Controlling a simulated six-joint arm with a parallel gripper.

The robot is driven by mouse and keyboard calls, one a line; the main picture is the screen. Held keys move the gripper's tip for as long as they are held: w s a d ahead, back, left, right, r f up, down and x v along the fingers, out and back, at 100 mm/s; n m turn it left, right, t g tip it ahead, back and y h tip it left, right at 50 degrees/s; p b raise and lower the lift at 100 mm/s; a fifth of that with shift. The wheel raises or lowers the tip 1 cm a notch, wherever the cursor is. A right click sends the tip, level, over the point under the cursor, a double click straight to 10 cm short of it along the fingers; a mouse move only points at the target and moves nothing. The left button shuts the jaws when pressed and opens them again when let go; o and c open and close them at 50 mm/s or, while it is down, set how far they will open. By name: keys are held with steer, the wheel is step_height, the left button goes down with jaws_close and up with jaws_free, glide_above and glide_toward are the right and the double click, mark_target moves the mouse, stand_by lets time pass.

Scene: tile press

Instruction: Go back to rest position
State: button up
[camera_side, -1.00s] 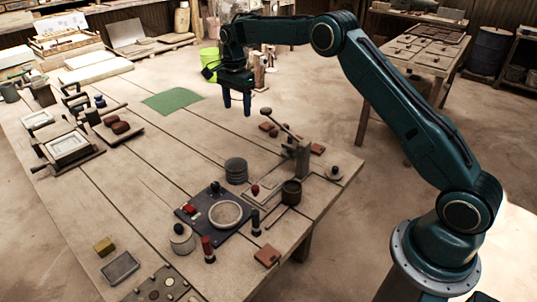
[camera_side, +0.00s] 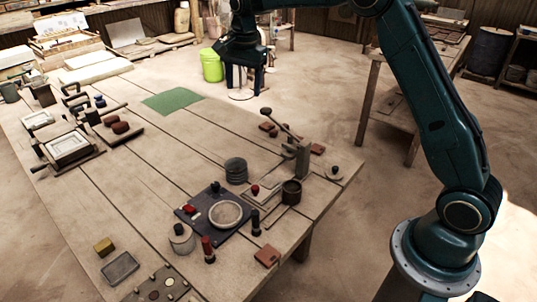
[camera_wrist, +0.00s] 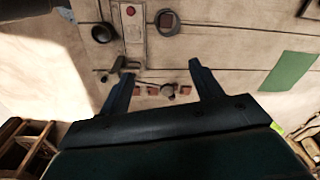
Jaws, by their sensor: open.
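My gripper (camera_side: 244,78) is in the upper middle of the side view, raised above the far right edge of the table. Its two fingers point down and stand apart, with nothing between them. In the wrist view my gripper (camera_wrist: 158,80) also shows open and empty, with the table top well below it. The lever press (camera_side: 296,155) stands on the table below and nearer the camera. Several reddish tiles (camera_side: 268,127) lie beside it, apart from my gripper.
The wooden table (camera_side: 190,135) holds a green mat (camera_side: 172,100), a dark plate with a round dish (camera_side: 226,214), and a mould frame (camera_side: 68,147). A lime bucket (camera_side: 211,66) stands on the floor behind my gripper. The table's middle is mostly clear.

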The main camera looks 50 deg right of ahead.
steer(key=s+a+r+n+t, duration=0.15)
steer(key=s+r+n, duration=0.3)
steer(key=s, duration=0.55)
steer(key=s+a+r+n+t, duration=0.1)
steer(key=s+a+r+n, duration=0.15)
steer(key=s+r, duration=0.5)
steer(key=s+a+f+n+t, duration=0.1)
steer(key=s+f+n, duration=0.2)
steer(key=s, duration=0.7)
steer(key=s+f+n+t, duration=0.1)
steer(key=s+f+n, duration=0.2)
steer(key=s, duration=0.8)
steer(key=shift+a+f+n, duration=0.25)
steer(key=shift+a+n, duration=0.15)
steer(key=shift+n, duration=0.6)
